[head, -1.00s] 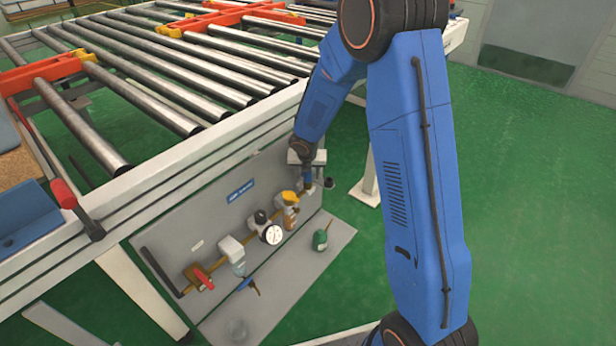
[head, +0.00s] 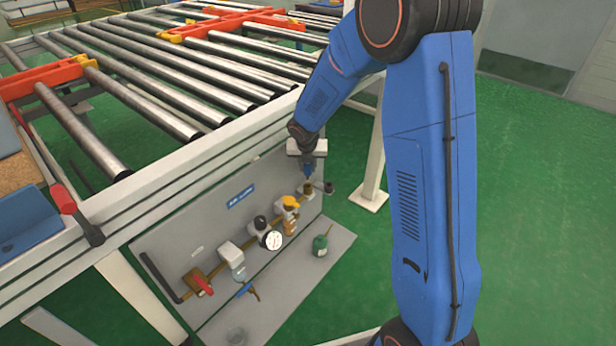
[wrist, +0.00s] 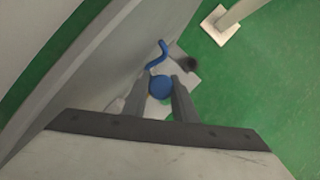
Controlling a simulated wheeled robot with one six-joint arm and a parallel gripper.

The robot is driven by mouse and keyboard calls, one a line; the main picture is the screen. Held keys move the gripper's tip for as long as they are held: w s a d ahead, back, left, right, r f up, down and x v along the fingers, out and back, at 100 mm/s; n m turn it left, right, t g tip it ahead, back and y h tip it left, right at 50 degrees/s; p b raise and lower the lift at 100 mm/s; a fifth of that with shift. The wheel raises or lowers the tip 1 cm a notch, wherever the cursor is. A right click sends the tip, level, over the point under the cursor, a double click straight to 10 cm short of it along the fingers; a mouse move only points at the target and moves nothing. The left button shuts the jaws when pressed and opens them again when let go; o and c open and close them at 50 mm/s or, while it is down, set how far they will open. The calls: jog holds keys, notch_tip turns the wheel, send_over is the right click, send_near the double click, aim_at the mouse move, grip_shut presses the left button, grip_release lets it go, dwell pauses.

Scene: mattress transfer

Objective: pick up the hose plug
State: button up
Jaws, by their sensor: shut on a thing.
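The blue hose plug (head: 308,173) is in my gripper (head: 307,164), at the right end of the grey panel. It hangs just above the brass fitting (head: 308,189) at the end of the pipe, seemingly apart from it. In the wrist view, the plug's round blue top (wrist: 161,88) sits between the two grey fingers of my gripper (wrist: 160,91), which are shut on it. A curved blue piece (wrist: 156,54) shows just beyond the plug; I cannot tell whether it is joined to it. The plug's lower end is hidden in the wrist view.
The roller conveyor (head: 180,125) overhangs the panel (head: 210,222). A black cap (head: 329,187) is close right. Green floor (head: 530,200) is open at right.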

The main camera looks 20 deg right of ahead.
notch_tip(320, 180, up, 22)
dwell(0.6)
notch_tip(320, 180, up, 7)
jog(key=shift+r, duration=0.15)
dwell(1.4)
dwell(0.3)
